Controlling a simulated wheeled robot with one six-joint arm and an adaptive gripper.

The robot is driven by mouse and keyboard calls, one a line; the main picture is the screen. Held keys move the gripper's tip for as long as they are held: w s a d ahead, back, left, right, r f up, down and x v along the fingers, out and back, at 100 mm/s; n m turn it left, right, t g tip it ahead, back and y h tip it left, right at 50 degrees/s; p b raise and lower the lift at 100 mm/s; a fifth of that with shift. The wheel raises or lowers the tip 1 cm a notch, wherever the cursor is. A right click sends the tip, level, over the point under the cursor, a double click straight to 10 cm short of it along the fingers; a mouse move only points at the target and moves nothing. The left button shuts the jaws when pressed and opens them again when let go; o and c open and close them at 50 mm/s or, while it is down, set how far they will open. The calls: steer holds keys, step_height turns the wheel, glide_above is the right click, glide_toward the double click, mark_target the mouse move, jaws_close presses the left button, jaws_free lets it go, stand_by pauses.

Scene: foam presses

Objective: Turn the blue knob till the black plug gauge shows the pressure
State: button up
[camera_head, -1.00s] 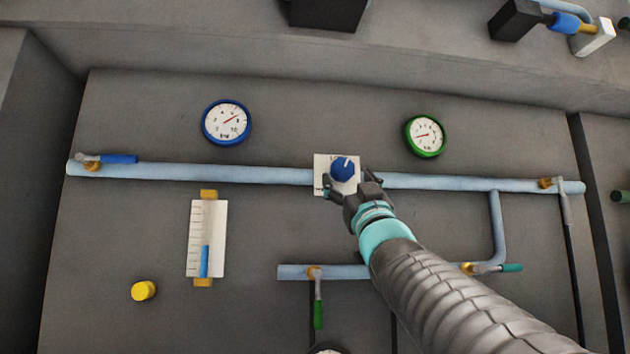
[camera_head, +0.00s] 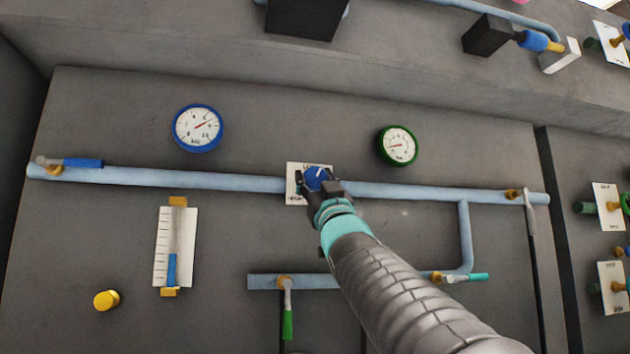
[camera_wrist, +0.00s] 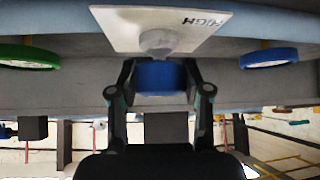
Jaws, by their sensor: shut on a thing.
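The blue knob (camera_head: 317,175) sits on a white plate (camera_head: 294,168) on the grey panel. Its white pointer line shows in the head view, pointing up and a little right. My gripper (camera_head: 318,188) is at the knob and partly covers it. In the wrist view the blue knob (camera_wrist: 160,76) is between my two fingers (camera_wrist: 160,90), which are shut on it. The word HIGH is on the plate. A blue-rimmed gauge (camera_head: 197,128) and a green-rimmed gauge (camera_head: 397,146) hang on the panel. I cannot make out a black plug gauge.
A light blue pipe (camera_head: 200,179) runs across the panel behind the plate. A blue-handled valve (camera_head: 82,162), a level tube (camera_head: 175,248), a yellow button (camera_head: 106,300) and a green-handled valve (camera_head: 288,322) stand around it. A black box (camera_head: 305,18) is above.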

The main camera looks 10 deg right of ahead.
steer(key=shift+f+m+h+b, duration=0.1)
steer(key=shift+m+h+b, duration=0.65)
steer(key=shift+m+h, duration=0.95)
steer(key=shift+a+m+h, duration=0.1)
steer(key=shift+m+h, duration=1)
steer(key=shift+m, duration=0.1)
steer(key=shift+r+m+g+h+p, duration=0.15)
steer(key=shift+m+g+h+p, duration=0.6)
steer(key=shift+m+h, duration=1.5)
steer(key=shift+r+m+g+h+p, duration=0.1)
steer(key=shift+m+g+h+p, duration=0.6)
steer(key=shift+m+h, duration=1.5)
steer(key=shift+f+m+g+h, duration=0.1)
steer(key=shift+m+g+h, duration=0.65)
steer(key=shift+m, duration=0.7)
steer(key=shift+r+m+g+h, duration=0.1)
steer(key=shift+m+g+h, duration=0.4)
steer(key=shift+m+g, duration=0.75)
steer(key=shift+f+m+g+h, duration=0.1)
steer(key=shift+m+g+h, duration=0.55)
steer(key=shift+m, duration=1)
steer(key=o, duration=1.2)
steer(key=shift+c, duration=0.2)
